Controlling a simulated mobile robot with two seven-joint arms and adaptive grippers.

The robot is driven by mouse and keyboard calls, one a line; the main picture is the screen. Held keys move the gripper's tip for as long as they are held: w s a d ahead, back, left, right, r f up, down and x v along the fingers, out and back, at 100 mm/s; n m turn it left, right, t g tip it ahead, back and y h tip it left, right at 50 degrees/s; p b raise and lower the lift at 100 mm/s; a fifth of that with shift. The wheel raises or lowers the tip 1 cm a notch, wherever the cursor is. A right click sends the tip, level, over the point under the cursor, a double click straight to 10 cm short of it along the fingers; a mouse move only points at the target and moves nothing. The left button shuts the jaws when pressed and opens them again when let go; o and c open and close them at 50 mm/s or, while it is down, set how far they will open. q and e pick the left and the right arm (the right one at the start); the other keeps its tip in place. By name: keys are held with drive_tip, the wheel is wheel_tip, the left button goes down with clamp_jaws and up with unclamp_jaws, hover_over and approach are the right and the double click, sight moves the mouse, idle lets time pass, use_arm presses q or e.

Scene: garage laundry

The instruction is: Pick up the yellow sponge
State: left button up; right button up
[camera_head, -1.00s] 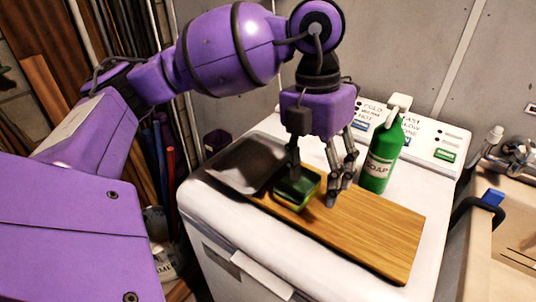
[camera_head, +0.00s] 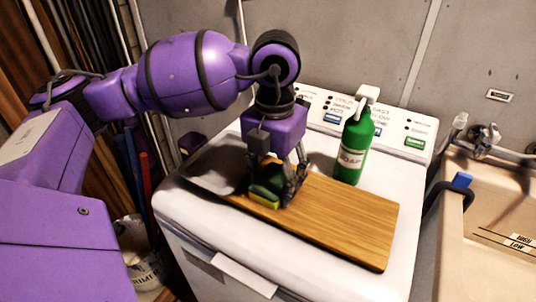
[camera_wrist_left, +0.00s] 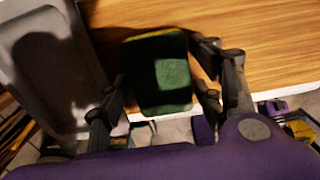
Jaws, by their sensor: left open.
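The sponge (camera_head: 265,196) has a green top and a yellow lower edge, and lies on the wooden board (camera_head: 345,225). My left gripper (camera_head: 277,195) points down over it, open, with fingers on both sides of the sponge. In the left wrist view the sponge (camera_wrist_left: 160,72) shows its dark green face between the open fingers (camera_wrist_left: 165,95). I cannot tell whether any finger touches it. My right gripper is not in view.
The board lies on a white washing machine (camera_head: 230,245). A green soap bottle (camera_head: 354,150) stands behind the board. A dark grey tray (camera_wrist_left: 60,70) lies beside the board's left end. A sink (camera_head: 495,215) is at the right.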

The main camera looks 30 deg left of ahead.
use_arm(q)
drive_tip(key=c, duration=0.5)
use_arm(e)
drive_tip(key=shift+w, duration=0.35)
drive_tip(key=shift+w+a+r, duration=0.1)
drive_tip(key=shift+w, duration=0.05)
use_arm(q)
drive_tip(key=shift+r, duration=0.1)
